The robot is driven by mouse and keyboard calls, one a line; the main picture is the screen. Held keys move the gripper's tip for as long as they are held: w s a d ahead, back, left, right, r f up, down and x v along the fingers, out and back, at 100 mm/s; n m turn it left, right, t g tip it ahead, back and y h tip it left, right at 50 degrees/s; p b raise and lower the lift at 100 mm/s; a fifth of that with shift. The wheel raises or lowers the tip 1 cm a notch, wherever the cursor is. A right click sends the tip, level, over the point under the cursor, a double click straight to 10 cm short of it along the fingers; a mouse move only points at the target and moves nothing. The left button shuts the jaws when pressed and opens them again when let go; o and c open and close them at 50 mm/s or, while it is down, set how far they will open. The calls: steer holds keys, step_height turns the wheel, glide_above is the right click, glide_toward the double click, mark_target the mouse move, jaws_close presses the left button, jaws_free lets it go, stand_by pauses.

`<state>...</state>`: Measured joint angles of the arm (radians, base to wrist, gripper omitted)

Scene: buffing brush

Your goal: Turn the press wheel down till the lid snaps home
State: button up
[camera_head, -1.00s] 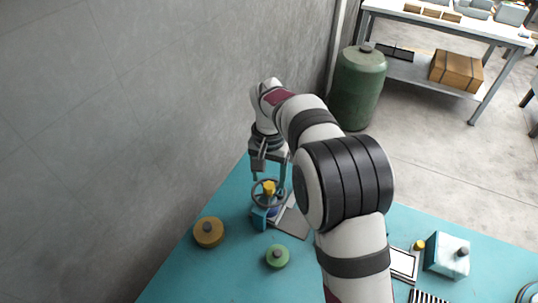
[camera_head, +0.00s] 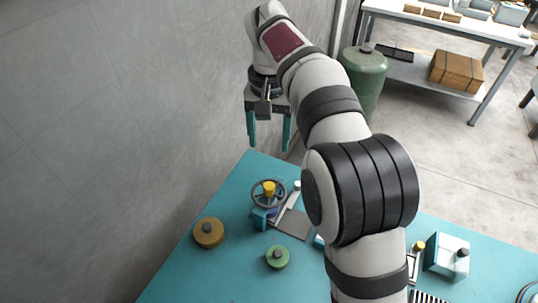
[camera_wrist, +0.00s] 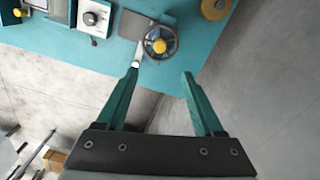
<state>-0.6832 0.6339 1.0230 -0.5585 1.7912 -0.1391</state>
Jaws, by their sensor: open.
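The press wheel (camera_head: 281,196) is a dark spoked ring with a yellow knob (camera_head: 268,188) at its middle, standing on a small blue press on the teal table. It also shows near the top of the wrist view (camera_wrist: 172,41). Under the wheel is something blue; whether a lid sits there, and how it sits, I cannot tell. My gripper (camera_head: 269,146) is open and empty, with teal fingers spread apart and pointing down. It hangs well above and behind the wheel, touching nothing. In the wrist view the open fingers (camera_wrist: 160,72) lie below the wheel.
A mustard round container (camera_head: 208,232) and a green one (camera_head: 277,257) stand in front of the press. A grey plate (camera_head: 288,229) lies beside it. A pale blue box (camera_head: 447,254) stands at the right. A grey wall (camera_head: 150,120) runs close along the left.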

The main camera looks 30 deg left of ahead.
mark_target(269, 185)
step_height(269, 185, down, 16)
steer(key=shift+r, duration=0.15)
